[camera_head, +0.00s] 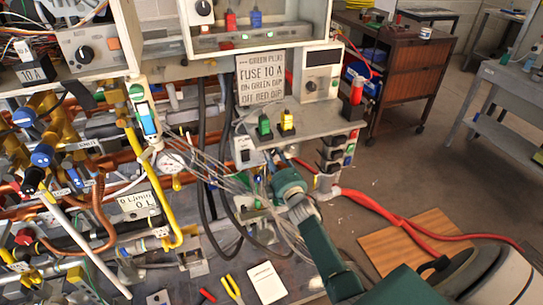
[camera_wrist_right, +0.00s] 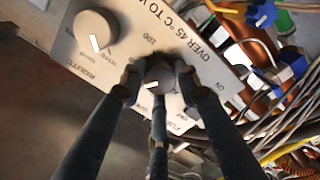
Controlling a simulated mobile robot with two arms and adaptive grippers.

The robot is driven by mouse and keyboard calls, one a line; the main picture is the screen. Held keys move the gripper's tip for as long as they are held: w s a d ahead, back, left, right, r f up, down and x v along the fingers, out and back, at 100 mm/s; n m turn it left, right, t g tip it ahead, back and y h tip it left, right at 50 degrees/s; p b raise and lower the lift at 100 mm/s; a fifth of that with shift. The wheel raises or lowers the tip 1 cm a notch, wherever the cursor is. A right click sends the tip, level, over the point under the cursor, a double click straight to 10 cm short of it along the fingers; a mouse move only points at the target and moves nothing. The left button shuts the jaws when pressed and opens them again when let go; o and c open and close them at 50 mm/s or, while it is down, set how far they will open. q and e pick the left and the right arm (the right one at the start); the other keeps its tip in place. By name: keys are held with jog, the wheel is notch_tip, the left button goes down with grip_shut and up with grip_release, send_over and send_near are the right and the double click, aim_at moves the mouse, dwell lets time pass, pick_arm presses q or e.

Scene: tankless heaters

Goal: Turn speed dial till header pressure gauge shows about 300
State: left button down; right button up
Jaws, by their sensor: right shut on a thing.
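In the right wrist view, my right gripper (camera_wrist_right: 158,78) is shut on a grey round dial (camera_wrist_right: 158,72) with a white pointer mark, with fingers on both sides and one below. The dial sits on a cream panel (camera_wrist_right: 200,50) with printed words, partly covered by the fingers; I cannot read a full label for it. In the head view my right gripper (camera_head: 284,178) reaches in below the small shelf, and the held dial is hidden there. I cannot make out a header pressure gauge or its reading. My left gripper is not in view.
A second dial (camera_wrist_right: 95,30) is on the same panel. Pipes, hoses and thin wires crowd the gripper's left side in the head view. A red hose (camera_head: 380,208) runs right; a wooden board (camera_head: 415,245) lies on the floor.

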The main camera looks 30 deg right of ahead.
jog(key=shift+f+m+p, duration=0.15)
jog(key=shift+m+p, duration=0.35)
jog(key=shift+m, duration=6.8)
jog(key=o, duration=1.1)
jog(key=shift+o, duration=0.2)
jog(key=shift+s, duration=0.1)
jog(key=v, duration=1.2)
jog(key=shift+a, duration=0.1)
